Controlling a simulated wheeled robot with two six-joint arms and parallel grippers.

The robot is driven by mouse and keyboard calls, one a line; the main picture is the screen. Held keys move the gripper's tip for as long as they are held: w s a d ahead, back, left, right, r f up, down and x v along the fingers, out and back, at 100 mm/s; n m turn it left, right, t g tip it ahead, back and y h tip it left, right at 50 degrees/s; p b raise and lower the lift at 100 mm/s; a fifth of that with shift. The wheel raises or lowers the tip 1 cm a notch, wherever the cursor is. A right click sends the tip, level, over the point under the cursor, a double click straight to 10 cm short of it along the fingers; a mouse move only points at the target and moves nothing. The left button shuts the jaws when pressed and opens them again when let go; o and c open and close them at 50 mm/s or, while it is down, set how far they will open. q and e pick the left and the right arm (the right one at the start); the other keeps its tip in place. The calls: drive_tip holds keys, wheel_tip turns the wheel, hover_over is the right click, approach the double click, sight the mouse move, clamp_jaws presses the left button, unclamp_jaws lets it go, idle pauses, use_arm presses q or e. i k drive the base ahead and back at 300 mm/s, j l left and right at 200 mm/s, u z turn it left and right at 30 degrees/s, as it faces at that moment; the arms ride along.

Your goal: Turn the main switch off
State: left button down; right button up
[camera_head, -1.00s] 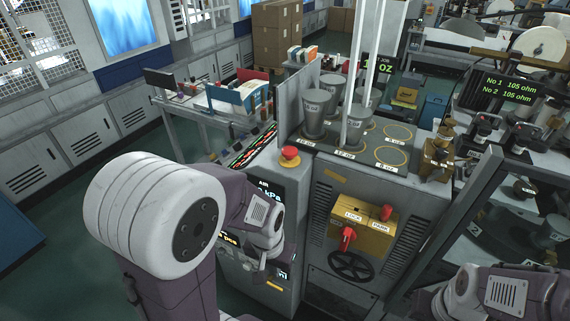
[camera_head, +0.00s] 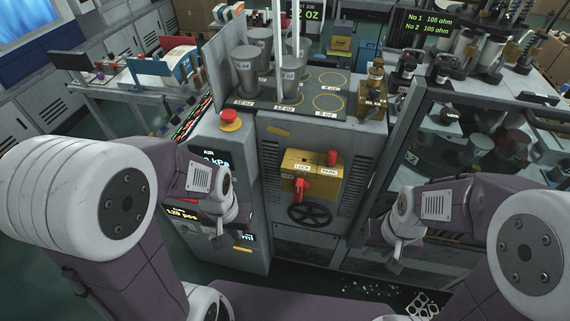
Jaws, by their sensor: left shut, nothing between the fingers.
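A yellow box (camera_head: 311,165) with two small white labels sits on the front of the grey machine cabinet. A red handle (camera_head: 300,190) is at its lower left and a red knob (camera_head: 333,158) at its upper right. I cannot read from this view which one is the main switch. A black handwheel (camera_head: 310,215) is just below. My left gripper (camera_head: 222,241) hangs left of the box, in front of the display panel, shut and apart from the box. My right gripper (camera_head: 395,266) points down, right of and below the box; its fingers are too small to judge.
A red mushroom button (camera_head: 230,116) on a yellow base tops the display column. Grey cups (camera_head: 247,72) stand on the cabinet top. A glass-fronted frame (camera_head: 480,140) stands to the right. White scraps (camera_head: 423,304) lie on the floor at lower right.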

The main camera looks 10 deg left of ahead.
sight(300, 184)
drive_tip(key=k+j+u, duration=0.15)
drive_tip(key=u, duration=0.3)
drive_tip(key=k+j+u, duration=0.15)
drive_tip(key=j+u, duration=0.3)
drive_tip(key=l, duration=0.1)
